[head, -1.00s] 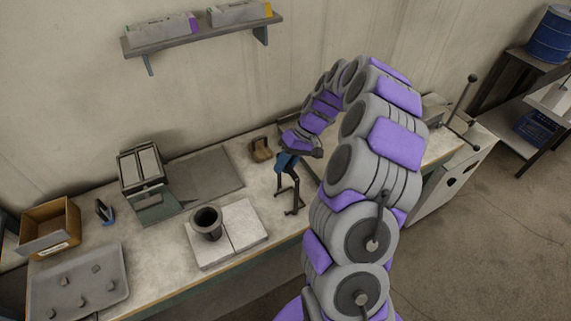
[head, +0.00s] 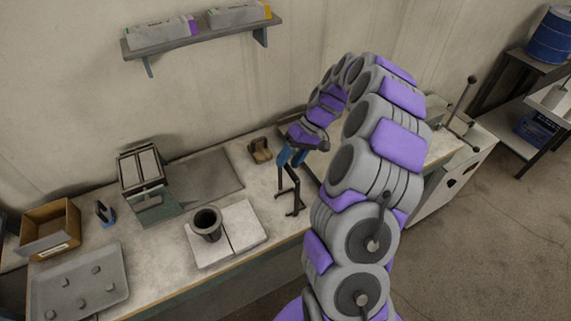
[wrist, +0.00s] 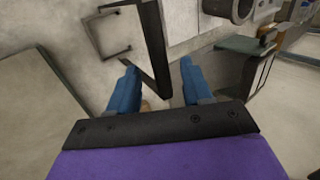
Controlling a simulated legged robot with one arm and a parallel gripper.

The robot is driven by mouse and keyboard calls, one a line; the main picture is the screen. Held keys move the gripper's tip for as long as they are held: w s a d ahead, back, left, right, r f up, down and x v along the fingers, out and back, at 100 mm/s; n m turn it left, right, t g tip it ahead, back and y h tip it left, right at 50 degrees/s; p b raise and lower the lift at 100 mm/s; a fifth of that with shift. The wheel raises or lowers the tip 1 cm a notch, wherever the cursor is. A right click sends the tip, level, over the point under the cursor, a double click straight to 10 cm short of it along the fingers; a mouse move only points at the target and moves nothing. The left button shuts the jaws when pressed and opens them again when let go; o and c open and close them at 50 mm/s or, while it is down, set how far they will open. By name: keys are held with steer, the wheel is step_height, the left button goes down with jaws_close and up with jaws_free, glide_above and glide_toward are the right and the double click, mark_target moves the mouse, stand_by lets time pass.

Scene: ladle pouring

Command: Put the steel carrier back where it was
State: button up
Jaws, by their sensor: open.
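The steel carrier (head: 288,192) is a dark angular frame with a tall bar and a hooked foot. It stands on the workbench to the right of the white slabs. In the wrist view the carrier (wrist: 152,42) runs ahead of and partly between my fingers. My gripper (head: 292,157) has blue fingers, spread apart, at the carrier's upper end. In the wrist view my gripper (wrist: 158,82) is open, and I cannot tell whether a finger touches the bar. A dark crucible (head: 207,224) stands upright on the slabs, apart from the carrier.
The white slabs (head: 245,228) lie near the bench's front edge. A brown block (head: 260,151) sits behind the carrier. A press-like box (head: 143,172), a wooden bin (head: 52,228) and a grey tray (head: 110,275) with small lumps are left. A shelf (head: 205,32) hangs above.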

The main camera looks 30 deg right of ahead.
steer(key=p+v, duration=0.1)
steer(key=v, duration=0.8)
steer(key=shift+r, duration=0.25)
steer(key=s+a+r+n+g+h, duration=0.15)
steer(key=s+a+r, duration=0.25)
steer(key=s+a, duration=0.4)
steer(key=s+a+r+h, duration=0.2)
steer(key=s+a+r, duration=0.35)
steer(key=a, duration=0.55)
steer(key=s+f+m+h, duration=0.1)
steer(key=s+f, duration=0.1)
steer(key=s, duration=0.8)
steer(key=s+f+m+h, duration=0.1)
steer(key=s+f+h, duration=0.1)
steer(key=s, duration=0.8)
steer(key=shift+s+f, duration=0.2)
steer(key=shift+f, duration=0.25)
steer(key=shift+d, duration=0.15)
